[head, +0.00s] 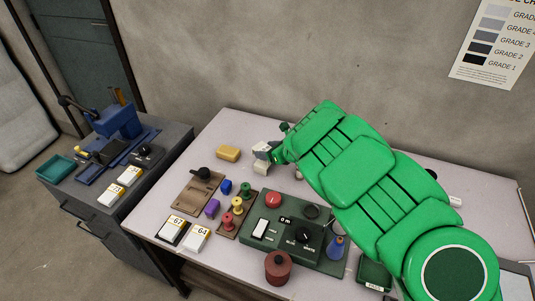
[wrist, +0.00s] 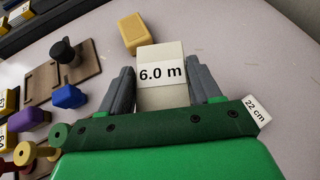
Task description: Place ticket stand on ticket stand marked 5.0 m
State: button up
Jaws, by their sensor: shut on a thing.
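A pale block-shaped ticket stand marked 6.0 m (wrist: 163,74) sits between the two grey fingers of my gripper (wrist: 162,88) in the wrist view. My gripper is shut on it. In the head view my gripper (head: 263,152) is at the far left end of my green arm, over the back of the table, and a pale part of the stand (head: 261,168) shows just below it. I cannot tell whether the stand touches the table. No stand marked 5.0 m is readable in either view.
A yellow block (head: 228,153) lies left of my gripper. A brown plate with a black knob (head: 202,174), spools (head: 238,205), number cards (head: 196,237) and a dark green control box (head: 290,257) stand nearer the front.

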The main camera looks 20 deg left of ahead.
jog(key=shift+f, duration=0.85)
jog(key=shift+f, duration=0.15)
jog(key=o, duration=1)
jog(key=shift+o, duration=0.2)
jog(key=shift+r, duration=0.2)
jog(key=v, duration=1.2)
jog(key=shift+d+f, duration=0.1)
jog(key=shift+f, duration=0.05)
